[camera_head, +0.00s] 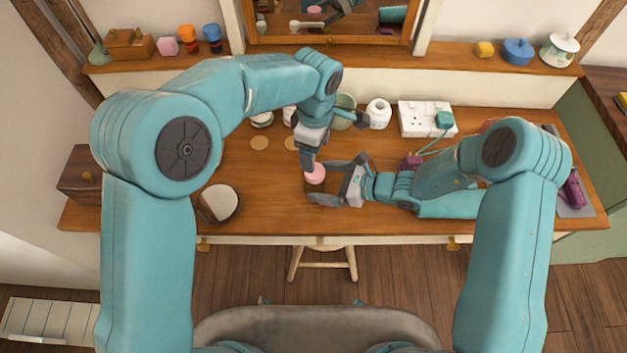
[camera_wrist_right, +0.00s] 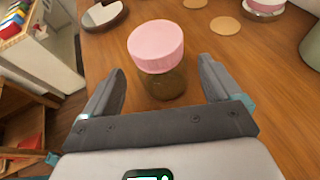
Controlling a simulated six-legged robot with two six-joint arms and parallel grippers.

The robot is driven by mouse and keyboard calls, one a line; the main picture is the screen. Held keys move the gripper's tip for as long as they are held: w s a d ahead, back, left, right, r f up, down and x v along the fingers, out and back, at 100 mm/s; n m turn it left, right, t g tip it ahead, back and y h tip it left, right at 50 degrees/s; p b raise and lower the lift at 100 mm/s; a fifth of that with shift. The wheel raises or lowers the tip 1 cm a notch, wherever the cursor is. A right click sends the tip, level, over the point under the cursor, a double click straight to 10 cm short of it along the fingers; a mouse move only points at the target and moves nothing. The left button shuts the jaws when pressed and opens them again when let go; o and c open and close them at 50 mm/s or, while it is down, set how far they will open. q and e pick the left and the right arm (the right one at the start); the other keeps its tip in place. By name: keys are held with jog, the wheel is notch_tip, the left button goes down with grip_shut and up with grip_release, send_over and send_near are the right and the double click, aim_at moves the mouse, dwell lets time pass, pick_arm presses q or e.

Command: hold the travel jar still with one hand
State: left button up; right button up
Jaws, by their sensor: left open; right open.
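The travel jar (camera_head: 315,175) stands upright on the wooden dressing table, its pink lid on top. In the right wrist view the jar (camera_wrist_right: 165,86) shows an olive-brown body under the pink lid (camera_wrist_right: 156,44). My right gripper (camera_head: 322,180) is open, and in the wrist view its two fingers (camera_wrist_right: 163,88) lie to either side of the jar with gaps, not touching it. My left gripper (camera_head: 308,165) is open above the jar and points down at the lid. Its fingers partly overlap in the head view, so I cannot tell whether they touch the lid.
Behind the jar are a white socket block (camera_head: 426,117) with a green plug, a white roll-like pot (camera_head: 379,114) and a green cup (camera_head: 345,103). Round cork coasters (camera_head: 259,143) and a round mirror (camera_head: 219,202) lie left. A stool (camera_head: 322,262) stands below the front edge.

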aim_at(325, 181)
pick_arm(q)
jog(key=shift+w+f, duration=0.15)
jog(key=shift+w, duration=0.1)
pick_arm(e)
jog(key=x, duration=0.3)
jog(key=shift+w+f, duration=0.1)
jog(key=shift+w, duration=0.05)
jog(key=shift+w+a+f, duration=0.15)
jog(key=shift+a, duration=0.2)
pick_arm(q)
jog(key=shift+s, duration=0.2)
pick_arm(e)
jog(key=shift+a, duration=0.35)
pick_arm(q)
jog(key=shift+w, duration=0.15)
pick_arm(e)
jog(key=shift+w+f, duration=0.1)
jog(key=shift+f, duration=0.05)
